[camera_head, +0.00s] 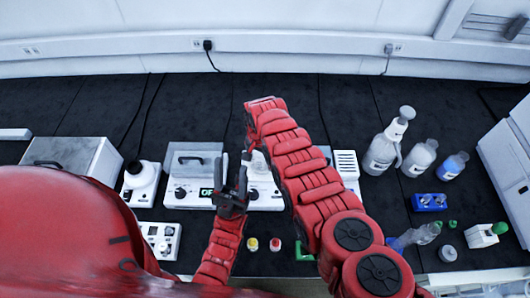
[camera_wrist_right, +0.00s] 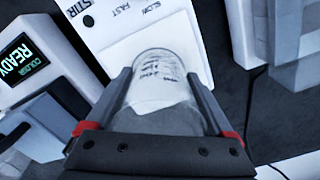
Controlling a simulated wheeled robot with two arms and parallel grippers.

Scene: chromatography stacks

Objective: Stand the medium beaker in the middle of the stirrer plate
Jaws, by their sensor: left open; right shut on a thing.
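The medium beaker (camera_wrist_right: 158,92) is clear glass with dark markings. In the right wrist view it sits between the two fingers of my right gripper (camera_wrist_right: 160,80), which is shut on it. The white stirrer plate (camera_wrist_right: 137,42), with SLOW, FAST and STIR lettering, shows behind the beaker; I cannot tell whether they touch. In the head view the stirrer plate's front (camera_head: 268,202) shows beside my right arm, which hides most of the right gripper and the beaker. My left gripper (camera_head: 232,178) is open and empty, in front of the stirrer's left side.
A device with a READY display (camera_wrist_right: 28,62) stands beside the stirrer. A grey-lidded instrument (camera_head: 192,165) is left of the stirrer. Bottles (camera_head: 383,152), a blue rack (camera_head: 429,202) and small vials (camera_head: 252,243) stand around. The dark bench behind is mostly clear.

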